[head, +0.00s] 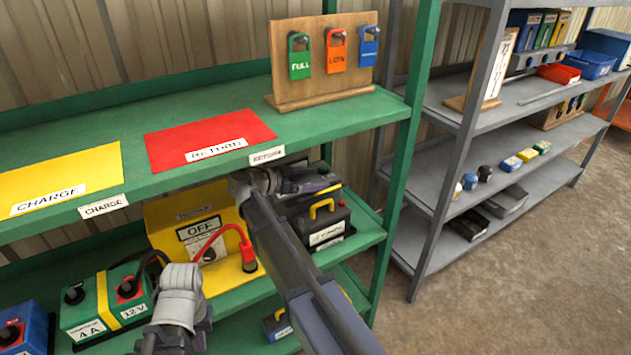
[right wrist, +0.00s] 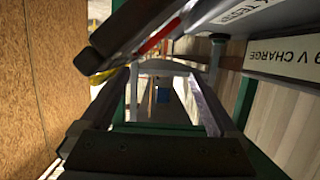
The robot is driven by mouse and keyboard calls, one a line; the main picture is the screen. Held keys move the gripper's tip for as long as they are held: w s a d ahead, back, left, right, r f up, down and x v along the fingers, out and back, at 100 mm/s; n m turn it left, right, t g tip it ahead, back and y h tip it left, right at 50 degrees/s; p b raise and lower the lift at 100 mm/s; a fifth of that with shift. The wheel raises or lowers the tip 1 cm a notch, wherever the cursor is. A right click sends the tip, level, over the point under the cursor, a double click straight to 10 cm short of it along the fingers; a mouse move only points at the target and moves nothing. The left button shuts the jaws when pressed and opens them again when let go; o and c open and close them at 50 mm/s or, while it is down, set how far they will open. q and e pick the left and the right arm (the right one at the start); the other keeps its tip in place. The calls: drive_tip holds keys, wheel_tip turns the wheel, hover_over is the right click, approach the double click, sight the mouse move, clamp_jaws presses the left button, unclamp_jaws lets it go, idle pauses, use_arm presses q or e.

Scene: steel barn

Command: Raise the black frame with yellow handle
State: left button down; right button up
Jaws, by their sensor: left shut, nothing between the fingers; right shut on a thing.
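The black frame with yellow handle (head: 326,226) is on the green rack's middle level, a dark boxy body with a white label and an arched yellow handle on top. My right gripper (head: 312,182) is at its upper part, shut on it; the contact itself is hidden. In the right wrist view a dark bar with a yellow edge lies at upper left, and the fingers close toward the picture's middle. Whether the frame touches the shelf is unclear. My left gripper (head: 172,318) is low at the front left, shut and empty, away from the frame.
The green shelf with yellow and red mats (head: 210,140) hangs just above my right gripper. A yellow OFF panel (head: 185,222) with a red cable stands left of the frame. A green 4 A box (head: 105,303) is near my left gripper. A green post (head: 400,190) is close on the right.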

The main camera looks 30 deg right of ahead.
drive_tip(key=shift+w, duration=0.45)
drive_tip(key=c, duration=0.6)
drive_tip(key=shift+f, duration=0.1)
drive_tip(key=c, duration=0.6)
drive_tip(key=shift+s, duration=0.1)
clamp_jaws()
drive_tip(key=shift+w+r+p, duration=0.35)
drive_tip(key=shift+w+r, duration=0.1)
drive_tip(key=shift+w, duration=0.15)
drive_tip(key=shift+o, duration=2.2)
unclamp_jaws()
